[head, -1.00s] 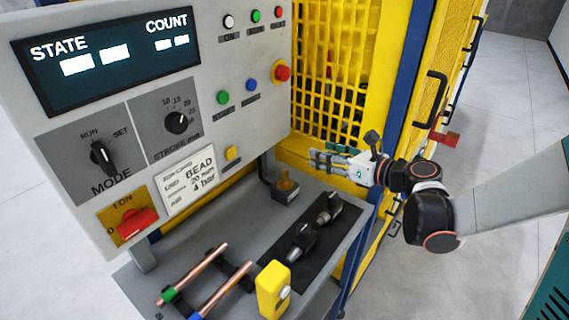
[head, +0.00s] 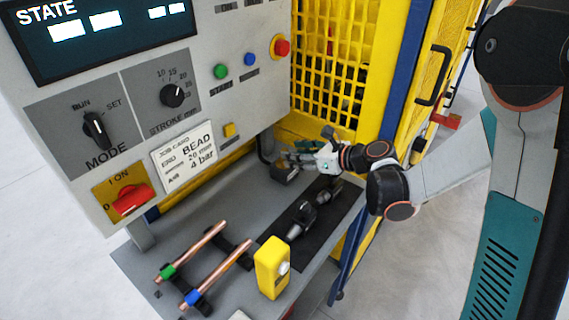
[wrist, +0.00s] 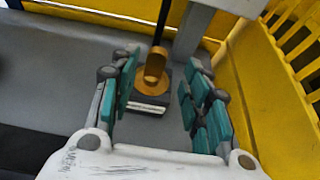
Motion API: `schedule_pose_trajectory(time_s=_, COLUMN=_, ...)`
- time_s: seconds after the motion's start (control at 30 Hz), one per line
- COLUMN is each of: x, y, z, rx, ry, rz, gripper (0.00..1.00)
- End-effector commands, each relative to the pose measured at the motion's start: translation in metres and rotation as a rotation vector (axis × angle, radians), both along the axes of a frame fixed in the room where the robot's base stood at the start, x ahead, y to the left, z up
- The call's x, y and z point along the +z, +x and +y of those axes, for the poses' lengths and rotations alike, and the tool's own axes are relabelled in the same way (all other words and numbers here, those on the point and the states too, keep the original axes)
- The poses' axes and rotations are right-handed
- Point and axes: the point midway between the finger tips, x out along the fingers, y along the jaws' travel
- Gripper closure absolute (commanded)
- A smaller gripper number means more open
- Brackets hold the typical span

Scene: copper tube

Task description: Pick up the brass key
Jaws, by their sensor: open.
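The brass key (wrist: 153,70) stands on a small dark block with a pale label in the wrist view, between the two finger pads. My gripper (wrist: 163,68) is open, its teal-padded fingers on either side of the key in the picture; I see no contact. In the head view my gripper (head: 288,160) is over the back of the bench, at the dark key block (head: 286,174). There the fingers largely hide the key.
The control panel (head: 215,90) rises on the left and the yellow mesh guard (head: 325,60) behind. The grey bench holds two copper tubes (head: 218,275) on a rack, a black mat (head: 325,215) with dark tools (head: 302,218), and a yellow box (head: 271,268).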

Motion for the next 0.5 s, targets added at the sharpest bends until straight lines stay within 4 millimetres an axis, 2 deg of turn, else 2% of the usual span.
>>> schedule_pose_trajectory(time_s=0.3, x=-0.014, y=0.02, z=0.036, rx=0.002, ry=0.001, rz=-0.001, gripper=0.57)
schedule_pose_trajectory(time_s=0.5, x=-0.014, y=0.024, z=0.039, rx=0.0, ry=0.001, rz=0.0, gripper=0.57)
